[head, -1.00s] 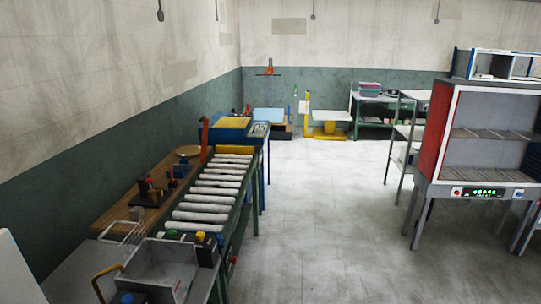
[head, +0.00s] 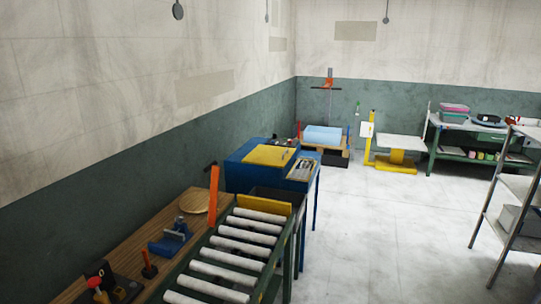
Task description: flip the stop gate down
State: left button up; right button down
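A yellow plate (head: 264,203), which looks like the stop gate, stands upright across the far end of the roller conveyor (head: 238,243). An orange upright bar (head: 213,190) with a dark handle at its top stands at the conveyor's far left corner. I cannot tell whether the bar is joined to the plate. The conveyor's near end is cut off by the bottom edge. Neither of my grippers shows in the head view.
A wooden bench (head: 150,242) with a blue vise-like tool (head: 171,240) and a round wooden disc (head: 198,201) runs left of the conveyor. A blue machine (head: 245,175) stands beyond it. A metal rack (head: 515,200) is at right. The floor (head: 380,235) between is clear.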

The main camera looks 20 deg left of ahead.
aim_at(215, 170)
jog(key=i, duration=3.55)
jog(key=u, duration=4.3)
